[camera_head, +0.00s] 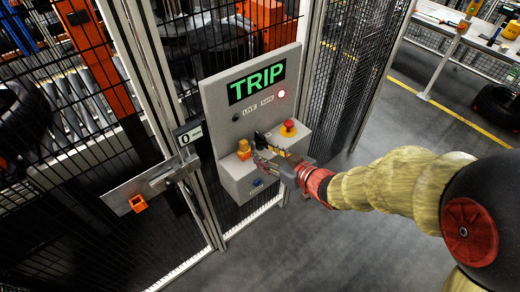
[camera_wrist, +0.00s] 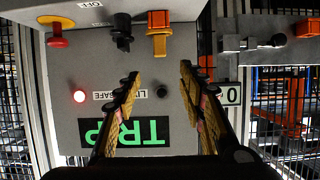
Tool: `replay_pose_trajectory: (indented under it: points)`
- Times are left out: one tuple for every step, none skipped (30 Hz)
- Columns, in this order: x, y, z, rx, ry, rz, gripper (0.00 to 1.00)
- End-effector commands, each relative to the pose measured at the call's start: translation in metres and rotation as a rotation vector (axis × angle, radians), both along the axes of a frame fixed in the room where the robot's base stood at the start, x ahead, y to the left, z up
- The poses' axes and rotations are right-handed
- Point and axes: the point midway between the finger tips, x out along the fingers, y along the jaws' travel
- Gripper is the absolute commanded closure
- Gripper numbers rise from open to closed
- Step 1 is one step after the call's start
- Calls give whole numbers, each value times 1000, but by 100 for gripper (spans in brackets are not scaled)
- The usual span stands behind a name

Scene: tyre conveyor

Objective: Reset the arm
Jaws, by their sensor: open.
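My arm reaches in from the right in the head view. My gripper (camera_head: 268,148) is in front of the grey control box (camera_head: 232,172). The wrist view shows my gripper (camera_wrist: 160,78) open, with nothing between its two yellow-padded fingers. In that upside-down view a black rotary switch (camera_wrist: 121,25) is just beyond the left fingertip, and an orange-handled switch (camera_wrist: 158,32) is beyond the gap. I cannot tell whether a finger touches either one. A red mushroom button (camera_wrist: 57,30) is farther left. The green display (camera_head: 257,83) reads TRIP. The lamp by SAFE (camera_head: 281,94) is lit.
Black mesh fencing (camera_head: 80,190) stands left of the box, with a gate latch plate (camera_head: 150,185) and an orange piece (camera_head: 138,203). More mesh (camera_head: 345,70) stands at right. A table (camera_head: 470,35) with tools is at the upper right. The grey floor (camera_head: 320,240) in front is clear.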

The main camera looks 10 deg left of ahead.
Motion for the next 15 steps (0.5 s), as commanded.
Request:
replay_pose_trajectory:
  points:
    - [-1,-2,1,1,-1,-1,60]
    - [-2,-3,2,1,-1,-1,60]
    - [-3,-3,2,0,0,0,60]
    - [-4,-4,2,0,0,0,60]
    - [-4,-4,2,0,0,0,60]
    - [-4,-4,2,0,0,1,60]
    - [-4,-4,2,0,0,1,60]
    - [-4,-4,2,0,0,1,60]
    - [-4,-4,2,-5,-4,3,60]
    - [-4,-5,0,-17,-4,3,60]
    - [-3,-7,-4,-33,-2,0,60]
    - [-3,-12,-10,-61,7,-9,60]
    - [-2,-17,-17,-88,17,-22,60]
    - [-1,-24,-25,-120,31,-38,60]
    - [-1,-36,-38,-169,59,-67,60]
